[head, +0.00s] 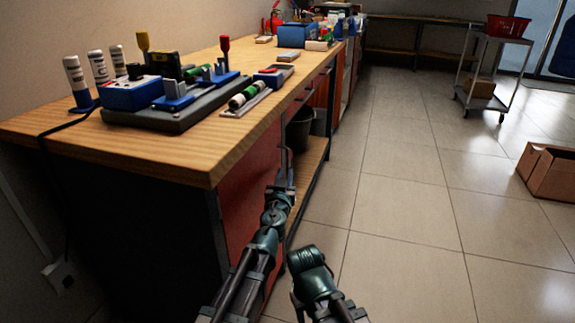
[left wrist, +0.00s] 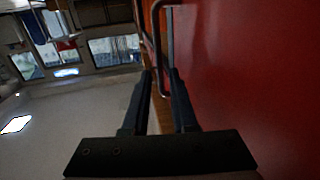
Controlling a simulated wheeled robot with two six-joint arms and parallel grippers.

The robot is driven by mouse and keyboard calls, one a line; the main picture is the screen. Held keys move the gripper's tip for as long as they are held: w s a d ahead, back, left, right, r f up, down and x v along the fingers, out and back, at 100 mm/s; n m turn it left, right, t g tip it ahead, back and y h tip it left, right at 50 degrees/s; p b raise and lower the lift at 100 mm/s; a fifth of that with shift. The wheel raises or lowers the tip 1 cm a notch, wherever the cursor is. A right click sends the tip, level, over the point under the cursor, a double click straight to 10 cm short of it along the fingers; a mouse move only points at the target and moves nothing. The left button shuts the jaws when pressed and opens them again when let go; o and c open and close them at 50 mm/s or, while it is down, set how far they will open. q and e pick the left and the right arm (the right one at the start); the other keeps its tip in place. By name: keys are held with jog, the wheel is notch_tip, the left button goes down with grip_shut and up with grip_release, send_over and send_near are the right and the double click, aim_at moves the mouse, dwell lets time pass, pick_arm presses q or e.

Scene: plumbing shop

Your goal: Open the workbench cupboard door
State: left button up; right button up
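The workbench (head: 150,150) has a wooden top and a dark end panel. Its red cupboard door (head: 250,175) is on the near front, looks flush with the bench, and fills the right of the left wrist view (left wrist: 250,80). A dark bar handle (left wrist: 157,45) stands out from the door. My left gripper (head: 284,178) is beside the door's far edge. In the left wrist view its two fingers (left wrist: 160,85) are apart, and the lower end of the handle shows in the gap between them; contact cannot be told.
Tools and a blue box (head: 130,92) stand on the benchtop. A dark bin (head: 300,128) sits on an open shelf beyond the door. A cardboard box (head: 548,172) and a trolley (head: 492,70) stand at right. The tiled floor between is clear.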

aim_at(287, 165)
pick_arm(q)
jog(key=w, duration=0.6)
jog(key=shift+w+d, duration=0.2)
jog(key=shift+d, duration=0.15)
jog(key=shift+c, duration=0.2)
grip_shut()
dwell(0.8)
